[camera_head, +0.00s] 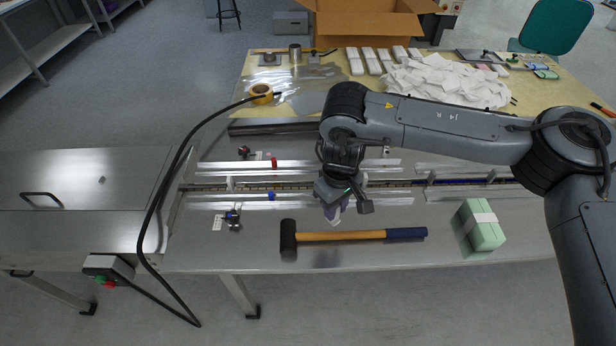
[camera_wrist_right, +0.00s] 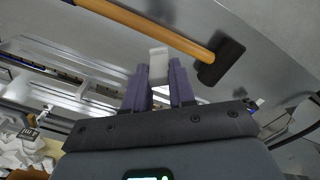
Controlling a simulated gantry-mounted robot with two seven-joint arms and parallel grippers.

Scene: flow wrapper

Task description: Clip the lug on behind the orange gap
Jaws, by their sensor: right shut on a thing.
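My right gripper (camera_head: 335,212) is low over the front of the steel machine bed. Its purple fingers (camera_wrist_right: 159,88) are shut on a small white lug (camera_wrist_right: 158,64), which sticks out past the fingertips. In the head view the lug (camera_head: 336,221) shows only as a small pale piece under the gripper, just behind the mallet handle. The chain channel (camera_head: 300,186) runs left to right between metal rails, behind the gripper. White lugs (camera_head: 229,184) stand along it, another at the right (camera_head: 430,187). I cannot make out an orange gap clearly. My left gripper is out of view.
A mallet (camera_head: 340,236) lies in front of the rails, close to my gripper. A green block bundle (camera_head: 482,226) sits at the right. A black cable (camera_head: 160,190) loops at the left. A red clamp (camera_head: 274,163) and a blue one (camera_head: 271,196) sit on the rails.

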